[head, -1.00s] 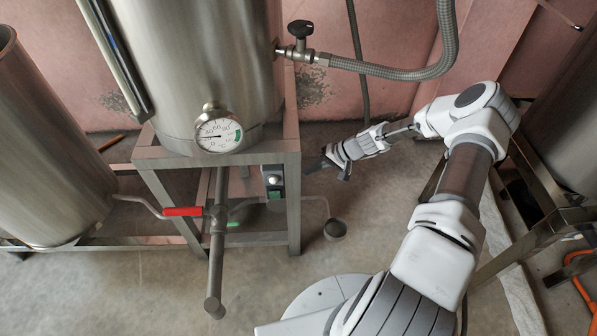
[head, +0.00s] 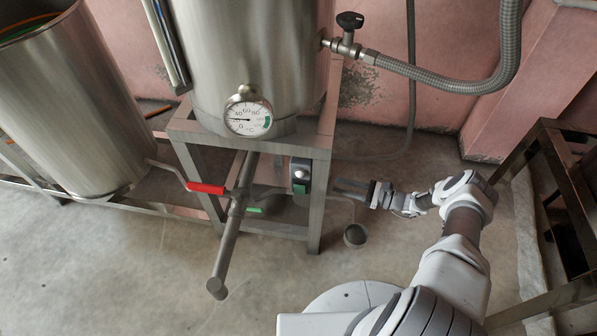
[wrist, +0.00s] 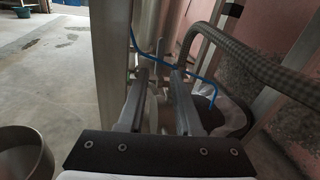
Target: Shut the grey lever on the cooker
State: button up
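The cooker is a steel cylinder (head: 245,60) with a round dial gauge (head: 248,117), standing on a square metal frame (head: 317,200). A drain pipe (head: 228,245) with a red-handled lever (head: 207,188) comes out below it. I cannot pick out a grey lever for certain in the head view. In the wrist view a thin grey upright piece (wrist: 160,48), possibly the lever, shows beyond my fingers. My gripper (head: 345,188) is beside the frame's right leg, low down. In the wrist view its two fingers (wrist: 160,78) are apart, with nothing clearly held between them.
A black-knobbed valve (head: 349,22) with a braided hose (head: 440,84) is at the cooker's upper right. A small switch box (head: 300,176) is on the frame. A round cup-like thing (head: 355,235) is near the floor. A metal frame post (wrist: 108,70) is close left of my fingers.

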jog(key=b+x, duration=0.2)
jog(key=x, duration=1.5)
jog(key=shift+w, duration=0.2)
jog(key=shift+a+r, duration=0.1)
grip_shut()
dwell(0.7)
